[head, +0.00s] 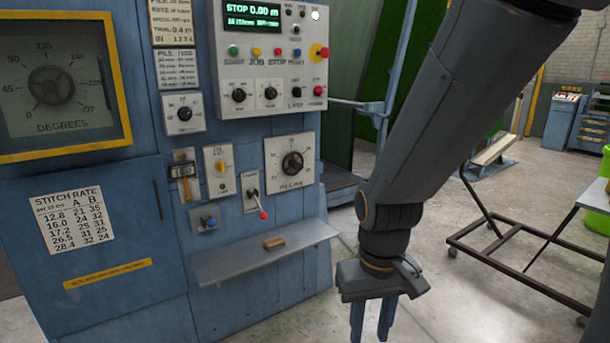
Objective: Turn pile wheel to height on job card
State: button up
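A black round knob with a pointer, on a white square dial plate (291,162), is on the right of the blue machine's front. The plate's lettering seems to begin with "PILE", but its marks are too small to read. My gripper (372,322) points down at the bottom, right of the machine and apart from the dial. Its two blue fingers are apart with nothing visible between; their tips are cut off.
A grey shelf (228,262) with a small brown block (274,242) juts out below the dial. A red-tipped lever (254,196) is left of the dial. A display (253,16) reads "STOP 0.00 m". A dark wheeled frame (520,255) stands at right; concrete floor lies between.

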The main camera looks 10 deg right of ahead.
aim_at(292, 163)
jog(key=z, duration=0.4)
jog(key=i, duration=1.2)
jog(key=u, duration=0.55)
